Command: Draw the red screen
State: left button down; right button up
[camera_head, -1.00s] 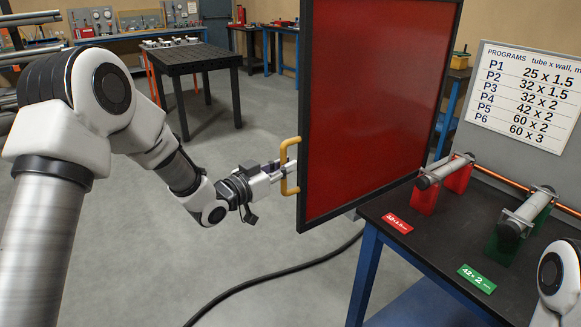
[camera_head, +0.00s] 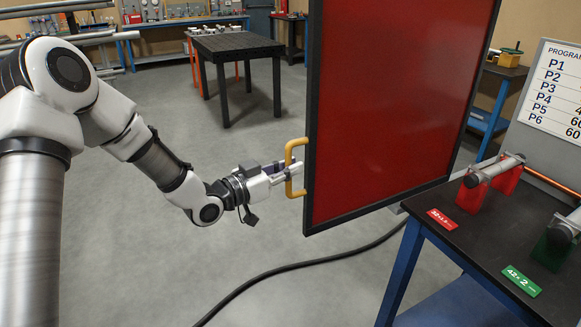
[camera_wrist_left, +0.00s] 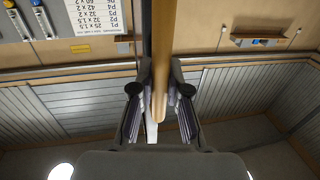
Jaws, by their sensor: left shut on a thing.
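The red screen (camera_head: 395,110) is a large red panel in a dark frame, standing upright in the middle of the head view. A yellow handle (camera_head: 290,152) sits on its left edge. My left gripper (camera_head: 288,173) reaches in from the left and is shut on the handle. In the left wrist view the handle (camera_wrist_left: 161,45) runs as a yellow bar between the two fingers (camera_wrist_left: 160,100). My right gripper is in neither view. The screen hides part of the room behind it.
A dark bench (camera_head: 455,238) with blue legs stands right of the screen, carrying red and green tube holders. A program board (camera_head: 553,95) stands behind them. A black cable (camera_head: 300,264) crosses the floor. A dark table (camera_head: 238,45) stands at the back; the floor before it is clear.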

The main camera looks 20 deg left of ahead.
pick_arm(q)
jog(key=c, duration=1.1)
grip_release()
jog(key=shift+r, duration=0.1)
jog(key=shift+c, duration=0.2)
jog(key=v, duration=0.7)
jog(key=shift+s, duration=0.25)
jog(key=shift+a, duration=0.1)
